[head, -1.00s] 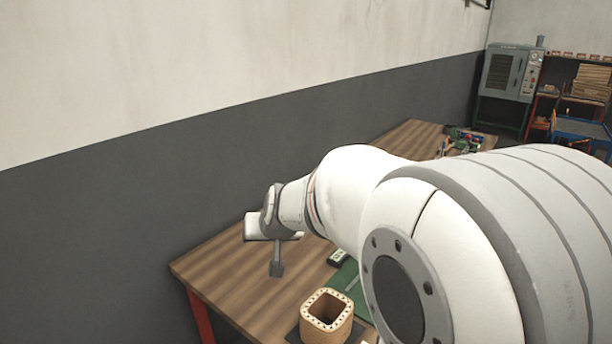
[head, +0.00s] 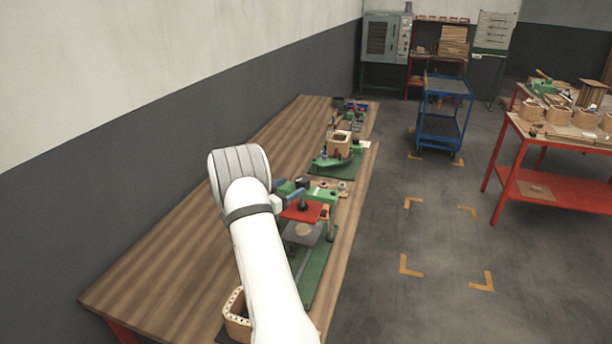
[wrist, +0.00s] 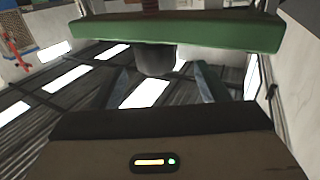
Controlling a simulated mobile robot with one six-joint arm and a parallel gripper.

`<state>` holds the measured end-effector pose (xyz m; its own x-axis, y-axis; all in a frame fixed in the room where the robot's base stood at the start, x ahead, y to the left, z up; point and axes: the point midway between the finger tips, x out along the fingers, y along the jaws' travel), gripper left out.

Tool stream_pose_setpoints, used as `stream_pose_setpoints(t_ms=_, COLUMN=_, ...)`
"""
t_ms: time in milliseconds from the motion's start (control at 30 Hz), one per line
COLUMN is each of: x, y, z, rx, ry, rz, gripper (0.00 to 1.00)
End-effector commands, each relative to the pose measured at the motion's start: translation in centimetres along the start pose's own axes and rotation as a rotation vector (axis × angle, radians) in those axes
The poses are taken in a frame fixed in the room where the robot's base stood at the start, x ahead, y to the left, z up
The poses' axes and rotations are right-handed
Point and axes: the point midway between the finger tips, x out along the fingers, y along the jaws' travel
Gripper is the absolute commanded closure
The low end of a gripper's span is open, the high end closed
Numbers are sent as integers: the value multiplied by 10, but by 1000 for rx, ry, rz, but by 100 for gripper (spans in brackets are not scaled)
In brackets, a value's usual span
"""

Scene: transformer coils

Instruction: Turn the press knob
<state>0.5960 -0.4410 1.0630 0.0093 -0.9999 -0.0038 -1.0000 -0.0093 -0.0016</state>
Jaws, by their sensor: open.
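The press (head: 322,197) stands on the bench in the head view, with a green top beam and a red plate (head: 301,211) below it. Its dark press knob (head: 302,182) sits at the top, beside my gripper (head: 288,193). In the wrist view the green beam (wrist: 180,36) crosses the top, and the dark round knob (wrist: 155,60) projects from it towards my gripper (wrist: 161,76). My gripper is open, one finger to each side of the knob in the picture. No contact is visible, and I cannot tell how deep the knob lies between the fingertips.
The wooden bench (head: 165,255) runs along the wall, clear at left. A wooden coil frame (head: 236,318) stands near my arm. Another green fixture with a coil frame (head: 339,146) is farther back. A blue cart (head: 443,112) and a red table (head: 560,160) stand right.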

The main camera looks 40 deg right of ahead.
Motion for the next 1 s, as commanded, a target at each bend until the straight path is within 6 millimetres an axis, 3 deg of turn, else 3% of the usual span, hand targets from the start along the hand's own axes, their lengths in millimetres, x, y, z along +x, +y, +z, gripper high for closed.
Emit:
stream_pose_setpoints(t_ms=500, x=69, y=2, z=-1, rx=-2, ry=4, rz=10, gripper=32)
stream_pose_setpoints(t_ms=867, x=77, y=1, z=0, rx=-2, ry=4, rz=6, gripper=32)
stream_pose_setpoints(t_ms=1000, x=76, y=1, z=0, rx=-2, ry=4, rz=6, gripper=41)
